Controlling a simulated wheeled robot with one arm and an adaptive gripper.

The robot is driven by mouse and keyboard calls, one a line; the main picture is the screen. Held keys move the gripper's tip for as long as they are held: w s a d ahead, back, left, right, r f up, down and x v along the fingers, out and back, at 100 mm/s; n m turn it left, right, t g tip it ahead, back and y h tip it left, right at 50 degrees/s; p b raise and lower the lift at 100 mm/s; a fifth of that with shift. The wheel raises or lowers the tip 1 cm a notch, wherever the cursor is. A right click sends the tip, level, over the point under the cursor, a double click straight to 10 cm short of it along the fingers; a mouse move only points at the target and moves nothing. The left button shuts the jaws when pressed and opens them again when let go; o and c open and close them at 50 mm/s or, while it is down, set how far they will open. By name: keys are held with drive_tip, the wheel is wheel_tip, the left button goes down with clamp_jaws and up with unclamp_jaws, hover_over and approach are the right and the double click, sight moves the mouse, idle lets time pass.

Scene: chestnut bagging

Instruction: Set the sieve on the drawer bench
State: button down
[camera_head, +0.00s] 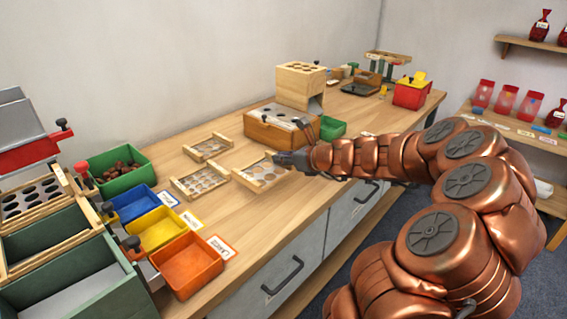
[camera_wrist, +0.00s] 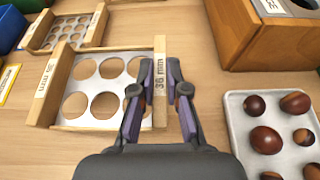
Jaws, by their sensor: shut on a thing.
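My gripper (camera_head: 290,160) is shut on the near wooden rail of a sieve (camera_head: 262,173). In the wrist view my two fingers (camera_wrist: 160,88) pinch the right rail of this sieve (camera_wrist: 112,82), a metal plate with large round holes between wooden rails, marked 36 mm. The sieve is level, at or just above the top of the drawer bench (camera_head: 305,180); I cannot tell whether it touches. Two other sieves lie on the bench beside it, one at the left (camera_head: 200,182) and one behind (camera_head: 208,147).
A wooden box (camera_head: 270,130) stands just behind my gripper. A pale tray of chestnuts (camera_wrist: 238,130) lies close to my right finger. Blue (camera_head: 134,203), yellow (camera_head: 155,230) and orange (camera_head: 187,264) bins stand at left. Bare bench shows in front of the sieves.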

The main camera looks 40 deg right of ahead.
drive_tip(key=shift+w+d+f, duration=0.1)
drive_tip(key=shift+w+d, duration=0.9)
drive_tip(key=shift+w, duration=0.3)
drive_tip(key=shift+w+f+b, duration=0.1)
drive_tip(key=shift+f+b, duration=0.7)
drive_tip(key=shift+f, duration=0.95)
drive_tip(key=shift+f, duration=0.1)
drive_tip(key=c, duration=1.2)
unclamp_jaws()
drive_tip(key=shift+s+d+r, duration=0.15)
drive_tip(key=shift+s+r, duration=0.2)
drive_tip(key=shift+s, duration=0.15)
drive_tip(key=p+v, duration=0.2)
drive_tip(key=v, duration=0.9)
drive_tip(key=shift+f+p, duration=0.1)
drive_tip(key=shift+p, duration=0.2)
